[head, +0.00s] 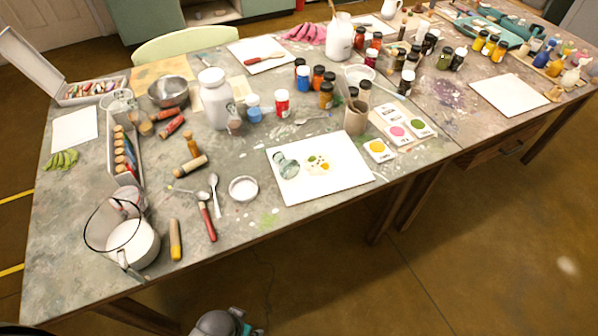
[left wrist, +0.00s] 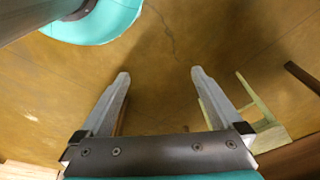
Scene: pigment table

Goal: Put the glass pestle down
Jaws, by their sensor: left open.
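A clear, greenish glass object that looks like the glass pestle (head: 287,165) rests on the left part of a white slab (head: 340,186) near the table's front edge. Dabs of yellow, green and red paint lie beside it on the slab. My left gripper (left wrist: 159,74) shows in the left wrist view with its two fingers wide apart and nothing between them. It points at the brown floor, away from the tabletop. No gripper fingers show in the head view, and my right gripper is not seen.
The paint-stained table (head: 245,217) is crowded.

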